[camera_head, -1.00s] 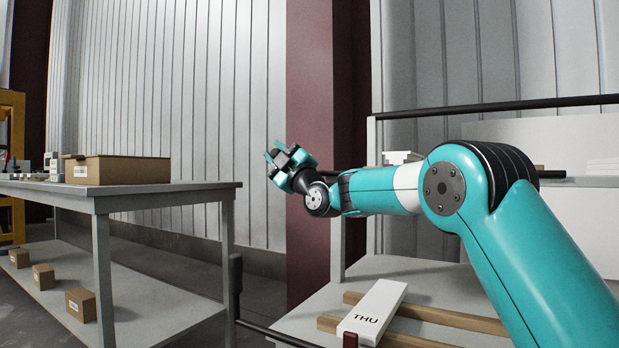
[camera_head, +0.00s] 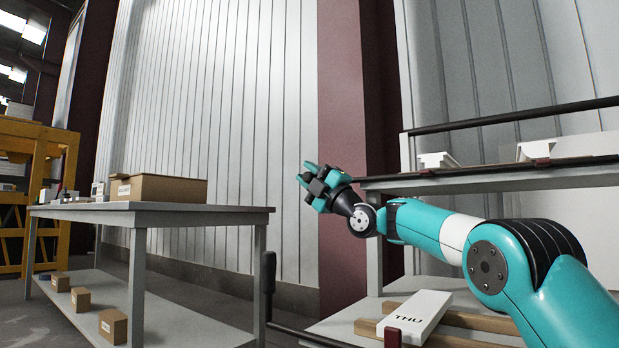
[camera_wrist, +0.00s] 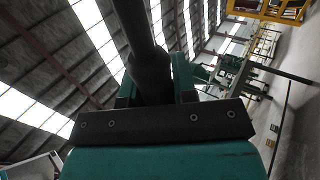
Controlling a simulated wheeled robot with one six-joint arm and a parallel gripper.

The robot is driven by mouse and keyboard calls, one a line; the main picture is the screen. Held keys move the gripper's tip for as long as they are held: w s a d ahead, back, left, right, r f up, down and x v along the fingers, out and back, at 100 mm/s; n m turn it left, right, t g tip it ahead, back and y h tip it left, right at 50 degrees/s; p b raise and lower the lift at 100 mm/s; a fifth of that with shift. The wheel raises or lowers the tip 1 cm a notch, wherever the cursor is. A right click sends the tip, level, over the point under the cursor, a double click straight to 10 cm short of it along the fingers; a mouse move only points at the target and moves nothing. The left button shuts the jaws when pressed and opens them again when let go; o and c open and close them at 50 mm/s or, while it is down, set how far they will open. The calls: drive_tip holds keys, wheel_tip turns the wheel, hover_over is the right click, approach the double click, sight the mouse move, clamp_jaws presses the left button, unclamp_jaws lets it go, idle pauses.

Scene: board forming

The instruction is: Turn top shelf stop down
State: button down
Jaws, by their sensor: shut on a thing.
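The top shelf (camera_head: 470,184) is at the right of the head view. Which of these is the stop I cannot tell for certain. My gripper (camera_head: 318,184) is left of the shelf's left end, teal fingers pointing up and left. In the wrist view it is shut on a dark round handle (camera_wrist: 148,78), with a thinner dark rod (camera_wrist: 137,28) running on from it. The join of this handle to the shelf is hidden.
A lower shelf holds a white box marked THU (camera_head: 414,318) on wooden rails. A black upright handle (camera_head: 268,272) stands by its left end. A grey table (camera_head: 200,215) with a cardboard box (camera_head: 158,188) is at the left. The floor between is clear.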

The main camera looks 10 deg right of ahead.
drive_tip(key=c, duration=0.9)
unclamp_jaws()
drive_tip(key=b+v, duration=0.3)
drive_tip(key=v, duration=1.4)
drive_tip(key=shift+s+d+f, duration=0.1)
drive_tip(key=shift+d+f, duration=0.05)
drive_tip(key=shift+d, duration=0.05)
